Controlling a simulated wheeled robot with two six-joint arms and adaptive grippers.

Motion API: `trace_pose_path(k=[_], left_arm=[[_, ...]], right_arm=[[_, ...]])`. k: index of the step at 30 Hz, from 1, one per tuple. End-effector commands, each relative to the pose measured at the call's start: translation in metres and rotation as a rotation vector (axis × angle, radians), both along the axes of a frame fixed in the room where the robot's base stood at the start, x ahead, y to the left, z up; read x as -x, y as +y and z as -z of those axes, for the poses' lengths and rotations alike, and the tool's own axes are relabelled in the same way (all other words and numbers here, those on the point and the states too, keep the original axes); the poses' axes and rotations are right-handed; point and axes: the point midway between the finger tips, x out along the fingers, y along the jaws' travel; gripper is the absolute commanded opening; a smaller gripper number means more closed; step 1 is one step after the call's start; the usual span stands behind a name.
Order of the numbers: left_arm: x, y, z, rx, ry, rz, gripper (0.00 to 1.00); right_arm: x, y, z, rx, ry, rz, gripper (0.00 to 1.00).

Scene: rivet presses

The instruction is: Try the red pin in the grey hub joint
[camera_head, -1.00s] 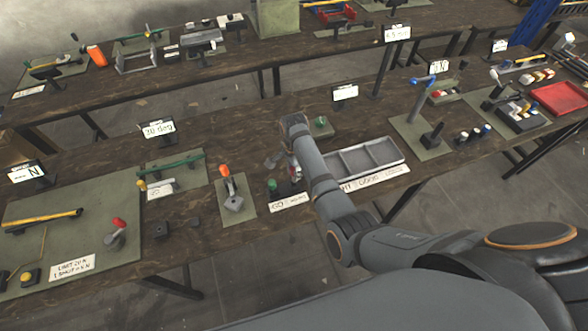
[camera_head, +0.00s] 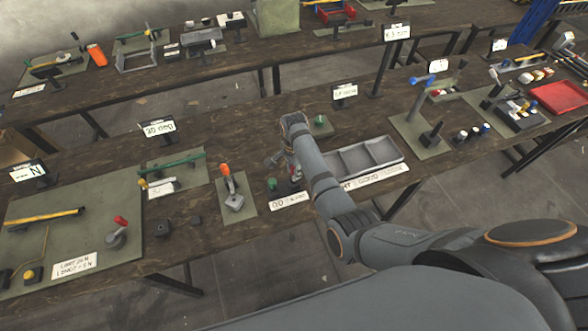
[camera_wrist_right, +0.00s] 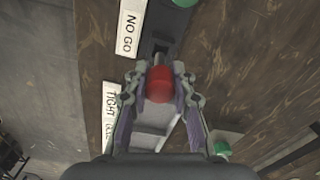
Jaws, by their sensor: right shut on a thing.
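My right gripper (camera_wrist_right: 160,88) is shut on the red pin (camera_wrist_right: 160,84), whose round red end faces the wrist camera. In the head view the right gripper (camera_head: 284,162) is small and partly hidden by my forearm, over the bench beside the NO GO label (camera_head: 290,200). A dark grey block (camera_wrist_right: 160,35) lies just beyond the pin in the wrist view. It may be the grey hub joint, but I cannot tell for sure. I cannot tell whether the pin touches it. My left gripper is not in view.
A grey compartment tray (camera_head: 367,155) with a TIGHT/LOOSE label stands right of the right gripper. A green knob (camera_head: 272,184) is close on the left, another (camera_head: 320,121) behind. An orange-handled lever fixture (camera_head: 228,180) stands further left.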

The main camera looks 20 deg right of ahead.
Motion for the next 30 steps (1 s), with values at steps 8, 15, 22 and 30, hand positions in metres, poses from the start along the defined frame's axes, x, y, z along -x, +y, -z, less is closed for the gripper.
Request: trace_pose_path(k=[8,15,22,30], left_arm=[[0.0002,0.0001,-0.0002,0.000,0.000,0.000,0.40],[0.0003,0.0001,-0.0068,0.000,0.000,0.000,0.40],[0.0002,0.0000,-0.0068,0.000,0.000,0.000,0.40],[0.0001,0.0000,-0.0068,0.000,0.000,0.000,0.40]], right_arm=[[0.0000,-0.0001,-0.0002,0.000,0.000,0.000,0.00],[0.0004,0.0000,-0.0015,0.001,0.002,0.000,0.00],[0.0002,0.0000,0.0000,0.000,0.001,0.000,0.00],[0.0002,0.0000,0.0000,0.000,0.000,0.000,0.00]])
